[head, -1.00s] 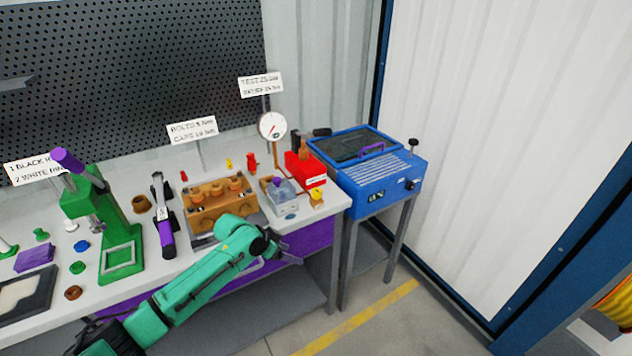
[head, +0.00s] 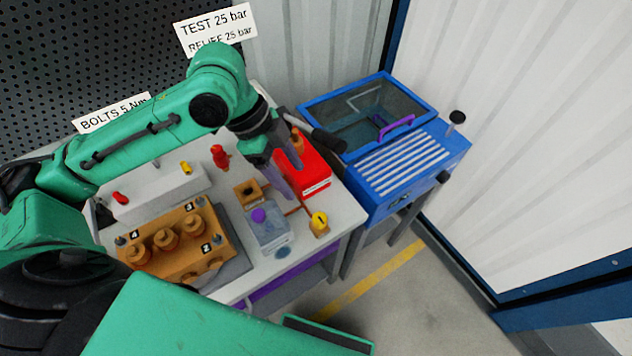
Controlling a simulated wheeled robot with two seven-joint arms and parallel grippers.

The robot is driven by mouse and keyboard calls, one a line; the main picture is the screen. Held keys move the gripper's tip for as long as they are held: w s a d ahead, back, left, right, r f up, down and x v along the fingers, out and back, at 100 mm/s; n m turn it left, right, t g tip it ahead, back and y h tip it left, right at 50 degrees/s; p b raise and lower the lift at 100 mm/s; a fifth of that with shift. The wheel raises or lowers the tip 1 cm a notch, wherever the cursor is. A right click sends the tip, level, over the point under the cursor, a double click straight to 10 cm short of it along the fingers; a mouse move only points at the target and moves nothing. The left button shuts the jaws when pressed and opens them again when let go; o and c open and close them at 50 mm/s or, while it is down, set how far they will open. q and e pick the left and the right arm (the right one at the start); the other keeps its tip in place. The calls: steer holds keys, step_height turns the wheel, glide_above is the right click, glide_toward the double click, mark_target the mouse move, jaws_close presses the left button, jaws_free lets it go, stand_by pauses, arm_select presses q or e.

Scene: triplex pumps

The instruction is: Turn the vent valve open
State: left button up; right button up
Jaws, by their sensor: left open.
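A small yellow-topped fitting (head: 319,220) stands at the right front corner of the bench, joined by a thin copper-coloured line toward the pump parts; it looks like a valve, but I cannot read a vent label on it. My left gripper (head: 286,172) is open and points down beside the red box (head: 312,172), up and left of the yellow fitting and apart from it. Its fingers partly cover the red box's left side. The pressure gauge is hidden behind my left arm. My right gripper is not in view.
A clear-topped block with a purple knob (head: 259,215) stands left of the yellow fitting. The brown pump block (head: 176,241) is farther left. A blue lidded tank (head: 410,165) stands right of the bench.

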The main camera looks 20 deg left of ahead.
mark_target(319, 218)
arm_select(q)
steer(key=x, duration=0.8)
steer(key=s+x, duration=0.1)
steer(key=x, duration=0.4)
steer(key=shift+s+d+r, duration=0.1)
steer(key=shift+d+r, duration=0.05)
steer(key=shift+d, duration=0.15)
steer(key=shift+s+d+f, duration=0.1)
steer(key=shift+d+f, duration=0.1)
steer(key=shift+f, duration=0.1)
steer(key=shift+d+f, duration=0.1)
steer(key=shift+s, duration=0.1)
jaws_close()
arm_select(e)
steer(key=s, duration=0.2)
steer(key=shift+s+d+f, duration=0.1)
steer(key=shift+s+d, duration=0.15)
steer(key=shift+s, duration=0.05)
